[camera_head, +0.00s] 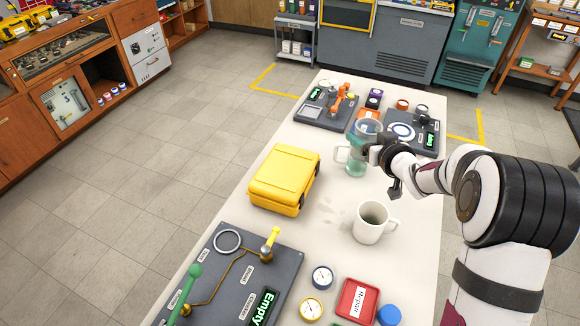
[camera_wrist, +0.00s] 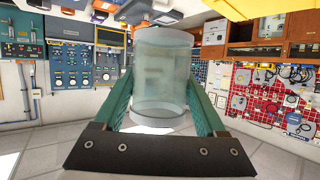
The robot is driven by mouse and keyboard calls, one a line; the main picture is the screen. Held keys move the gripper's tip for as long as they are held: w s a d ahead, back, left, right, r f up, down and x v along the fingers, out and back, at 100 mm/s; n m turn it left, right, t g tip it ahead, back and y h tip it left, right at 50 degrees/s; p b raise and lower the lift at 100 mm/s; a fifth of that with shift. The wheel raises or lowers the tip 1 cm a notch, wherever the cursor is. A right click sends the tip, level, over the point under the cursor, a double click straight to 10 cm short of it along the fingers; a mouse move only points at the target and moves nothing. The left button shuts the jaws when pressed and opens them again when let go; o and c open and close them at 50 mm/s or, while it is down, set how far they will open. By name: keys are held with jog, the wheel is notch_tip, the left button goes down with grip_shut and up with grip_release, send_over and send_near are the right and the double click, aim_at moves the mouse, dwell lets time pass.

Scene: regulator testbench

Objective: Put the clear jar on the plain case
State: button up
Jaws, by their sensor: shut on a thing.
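The clear jar (camera_head: 367,131) is a see-through greenish vessel. In the head view it is over the far half of the white table, beyond the yellow case and the mug. My gripper (camera_head: 360,155) is shut on it, with teal fingers on its sides. In the wrist view the jar (camera_wrist: 163,75) fills the middle between both fingers of my gripper (camera_wrist: 160,92). I cannot tell how far its base is from the tabletop. The plain case (camera_head: 283,178) is a closed yellow box on the table, left of and nearer than the jar. Its top is bare.
A white mug (camera_head: 371,222) stands right of the case. A dark panel (camera_head: 245,275) with a green lever and a ring lies in front. Dark test panels (camera_head: 327,107) and small round items sit at the far end. A red tray (camera_head: 357,301) and round gauges are at the near right.

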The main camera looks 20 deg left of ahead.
jog(key=s+a+r+n+g+y, duration=0.15)
jog(key=s+a, duration=0.25)
jog(key=a, duration=0.6)
send_over(285, 167)
jog(key=shift+n, duration=0.35)
notch_tip(285, 167, down, 6)
jog(key=shift+d+f, duration=0.1)
jog(key=shift+f, duration=2.1)
jog(key=shift+f, duration=0.15)
jog(key=o, duration=1.4)
jog(key=shift+c, duration=0.2)
